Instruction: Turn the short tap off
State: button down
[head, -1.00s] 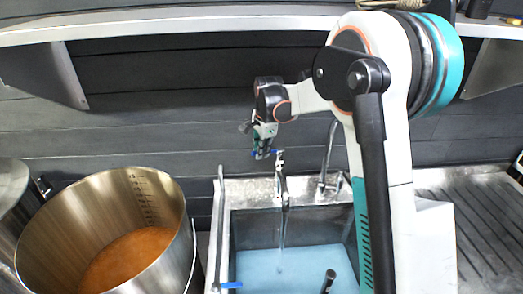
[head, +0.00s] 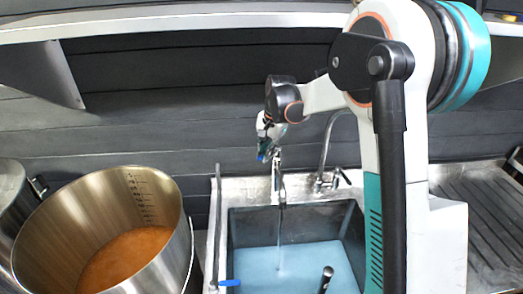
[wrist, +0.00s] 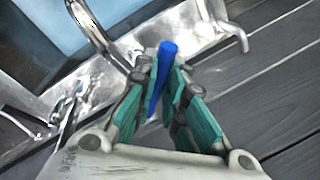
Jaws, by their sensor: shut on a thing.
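The short tap (head: 278,183) stands at the back rim of the sink, and a thin stream of water runs from its spout into the basin. Its blue lever (wrist: 166,62) lies between my finger pads in the wrist view. My gripper (head: 263,154) is above the tap's top in the head view, tilted downward. In the wrist view my gripper (wrist: 170,82) is shut on the blue lever, with teal pads on both sides of it. My fingers hide much of the lever in the head view.
A taller curved tap (head: 325,150) stands just right of the short tap. The sink (head: 222,235) holds blue-tinted water. A large steel pot (head: 60,235) with orange liquid stands left. A shelf (head: 180,24) runs overhead; a ribbed drainer (head: 485,220) lies right.

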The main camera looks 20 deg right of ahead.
jog(key=shift+s+d+n+g+y, duration=0.2)
jog(key=shift+s+d+n, duration=0.25)
jog(key=shift+d+n, duration=0.65)
jog(key=shift+s+d+n+g+y, duration=0.15)
jog(key=shift+s+d+n, duration=0.3)
jog(key=shift+n, duration=1.1)
jog(key=shift+s+d+n+g+y, duration=0.1)
jog(key=shift+s+d+n+g, duration=0.25)
jog(key=shift+d+n, duration=0.75)
jog(key=shift+a+n, duration=0.2)
jog(key=shift+n, duration=0.05)
jog(key=c, duration=1.7)
grip_release()
jog(key=shift+o, duration=0.2)
jog(key=v, duration=1.2)
jog(key=shift+s, duration=0.15)
